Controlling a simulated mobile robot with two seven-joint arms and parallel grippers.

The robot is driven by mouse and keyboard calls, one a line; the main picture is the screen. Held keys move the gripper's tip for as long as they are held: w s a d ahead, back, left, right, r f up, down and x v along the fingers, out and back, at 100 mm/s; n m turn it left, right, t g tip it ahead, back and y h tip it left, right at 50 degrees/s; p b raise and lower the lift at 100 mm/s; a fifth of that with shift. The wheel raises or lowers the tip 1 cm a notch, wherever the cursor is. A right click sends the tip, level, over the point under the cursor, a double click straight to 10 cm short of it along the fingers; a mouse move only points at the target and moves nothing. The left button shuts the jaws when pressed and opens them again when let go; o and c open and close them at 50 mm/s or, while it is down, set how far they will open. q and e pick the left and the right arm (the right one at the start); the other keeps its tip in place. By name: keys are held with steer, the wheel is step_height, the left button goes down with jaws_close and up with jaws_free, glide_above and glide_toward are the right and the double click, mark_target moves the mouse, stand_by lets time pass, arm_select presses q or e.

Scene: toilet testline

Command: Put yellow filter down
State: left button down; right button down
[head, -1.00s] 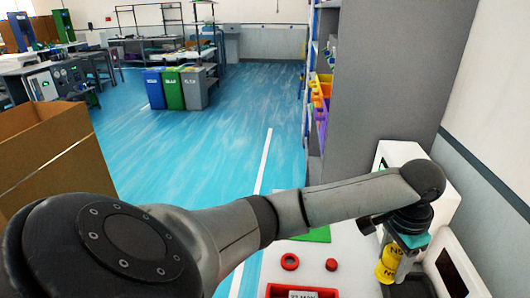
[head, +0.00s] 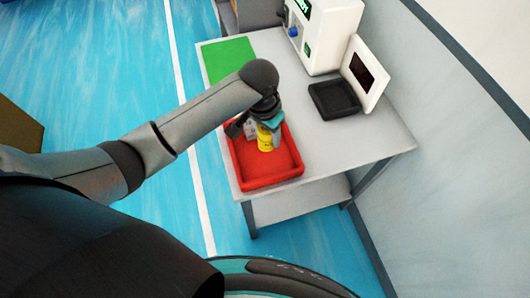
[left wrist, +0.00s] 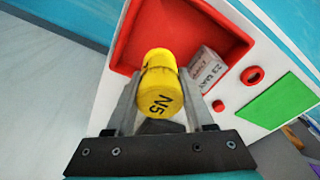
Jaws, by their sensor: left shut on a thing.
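My left gripper (head: 262,118) is shut on the yellow filter (head: 265,139), a short cylinder marked "N5". The filter is inside the outline of the red tray (head: 272,182) in the head view. In the left wrist view, the filter (left wrist: 161,84) sits between the two fingers of the gripper (left wrist: 160,104), in front of the red tray (left wrist: 128,40). I cannot tell whether it touches the tray's floor. My right gripper is not in view.
A pale printed box (left wrist: 207,70) lies in the tray near the filter. A red ring (left wrist: 252,75) and a small red cap (left wrist: 218,105) lie outside it. A green mat (head: 229,60), black dish (head: 334,99) and white machine (head: 325,35) are on the white table (head: 355,139).

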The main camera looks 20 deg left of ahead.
arm_select(q)
step_height(320, 180, down, 10)
steer(key=shift+f+b, duration=0.1)
steer(key=shift+b, duration=0.95)
steer(key=shift+f, duration=0.15)
steer(key=shift+c, duration=1.4)
jaws_free()
steer(key=r+p, duration=0.1)
steer(key=r, duration=0.3)
steer(key=s+r+p, duration=0.1)
steer(key=r, duration=0.3)
steer(key=r+p, duration=0.1)
steer(key=r, duration=0.3)
steer(key=shift+s+a+r, duration=0.15)
steer(key=shift+s+a, duration=0.05)
steer(key=shift+a, duration=0.1)
